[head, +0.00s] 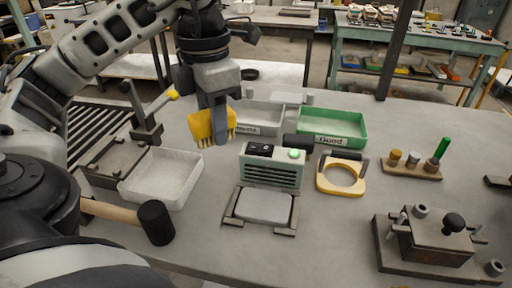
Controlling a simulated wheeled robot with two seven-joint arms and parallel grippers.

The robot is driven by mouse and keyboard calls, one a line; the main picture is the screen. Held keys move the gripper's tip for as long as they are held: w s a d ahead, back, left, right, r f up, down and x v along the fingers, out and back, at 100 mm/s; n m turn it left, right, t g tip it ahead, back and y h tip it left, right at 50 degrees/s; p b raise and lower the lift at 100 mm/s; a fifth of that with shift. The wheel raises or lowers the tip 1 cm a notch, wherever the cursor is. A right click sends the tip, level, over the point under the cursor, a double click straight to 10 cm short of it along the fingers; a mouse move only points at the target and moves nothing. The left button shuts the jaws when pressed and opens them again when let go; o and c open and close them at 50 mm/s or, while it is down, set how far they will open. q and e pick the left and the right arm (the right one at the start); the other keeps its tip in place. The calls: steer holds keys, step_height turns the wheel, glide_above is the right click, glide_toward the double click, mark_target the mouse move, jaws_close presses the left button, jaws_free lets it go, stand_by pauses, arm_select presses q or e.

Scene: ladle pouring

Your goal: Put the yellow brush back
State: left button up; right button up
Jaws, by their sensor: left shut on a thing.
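The yellow brush (202,124) is up in the air left of the picture's middle, with its toothed lower edge pointing down. My left gripper (221,128) comes down from above and is shut on it. The gripper covers the brush's right part, and its handle is not clearly visible. The brush appears to hang above the table, between the white tray and the grey bin. My right gripper is out of view.
A white tray (163,205) and a black-headed mallet (156,222) are at left. A grey bin (262,128) and a green "Good" bin (345,140) stand behind a small device (272,178). A yellow ring (327,187), wooden rack (412,172) and metal fixture (432,250) are at right.

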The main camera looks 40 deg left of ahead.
arm_select(q)
steer(key=w+a+f, duration=0.1)
steer(key=w+f, duration=0.1)
steer(key=w, duration=0.2)
steer(key=w+a+f, duration=0.1)
steer(key=w+f, duration=0.2)
steer(key=w+a+f+b, duration=0.1)
steer(key=w+a+f, duration=0.1)
steer(key=w+f, duration=0.1)
steer(key=shift+w+f, duration=0.1)
steer(key=shift+w, duration=0.7)
steer(key=shift+w+a+f, duration=0.15)
steer(key=shift+w+f, duration=0.4)
steer(key=shift+f, duration=0.15)
step_height(320, 180, down, 3)
steer(key=shift+w+a+f, duration=0.1)
steer(key=shift+w+f, duration=0.05)
steer(key=shift+f, duration=0.05)
steer(key=shift+f, duration=0.15)
steer(key=o, duration=1)
steer(key=shift+c, duration=0.2)
